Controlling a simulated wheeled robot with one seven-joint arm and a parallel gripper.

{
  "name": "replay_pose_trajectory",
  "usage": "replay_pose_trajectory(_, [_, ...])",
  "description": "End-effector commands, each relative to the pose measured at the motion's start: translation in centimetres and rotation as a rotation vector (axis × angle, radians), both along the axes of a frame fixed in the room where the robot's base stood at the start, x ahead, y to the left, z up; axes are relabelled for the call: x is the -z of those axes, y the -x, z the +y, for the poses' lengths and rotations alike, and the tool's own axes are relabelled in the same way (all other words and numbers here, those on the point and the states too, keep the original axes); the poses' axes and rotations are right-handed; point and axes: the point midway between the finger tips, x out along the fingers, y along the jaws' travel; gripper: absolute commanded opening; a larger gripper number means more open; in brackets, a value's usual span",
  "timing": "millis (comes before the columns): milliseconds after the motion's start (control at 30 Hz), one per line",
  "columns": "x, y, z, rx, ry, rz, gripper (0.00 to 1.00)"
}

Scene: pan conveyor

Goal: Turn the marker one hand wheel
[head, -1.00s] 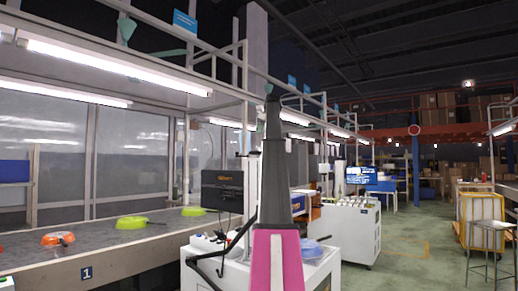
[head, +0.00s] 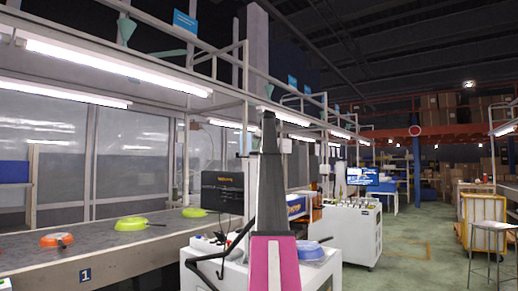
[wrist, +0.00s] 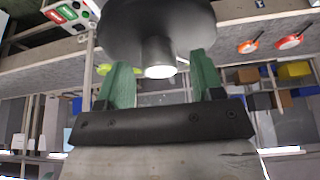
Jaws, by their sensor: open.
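In the wrist view a dark round disc with a short pale-ended stub (wrist: 160,70) fills the top middle; it looks like the hand wheel. My gripper (wrist: 161,88) is open, its two green fingers on either side of the stub. I cannot tell whether they touch it. The marker 1 plate (head: 85,275) is on the conveyor's front side in the head view. I cannot make out the wheel or my gripper in the head view.
The conveyor (head: 110,262) carries an orange pan (head: 57,240) and green pans (head: 130,223).

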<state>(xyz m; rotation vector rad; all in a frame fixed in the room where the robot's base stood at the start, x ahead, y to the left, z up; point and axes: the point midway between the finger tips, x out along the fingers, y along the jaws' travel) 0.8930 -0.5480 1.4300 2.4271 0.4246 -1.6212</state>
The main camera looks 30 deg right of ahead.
Motion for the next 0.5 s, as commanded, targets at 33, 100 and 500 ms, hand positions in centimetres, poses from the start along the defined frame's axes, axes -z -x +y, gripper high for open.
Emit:
replay_pose_trajectory(33, [0.19, -0.06, 0.03, 0.0, 0.0, 0.0, 0.61])
replay_pose_trajectory(100, [0.25, -0.11, 0.04, 0.0, 0.0, 0.0, 0.61])
replay_pose_trajectory(500, [0.21, -0.11, 0.03, 0.0, 0.0, 0.0, 0.11])
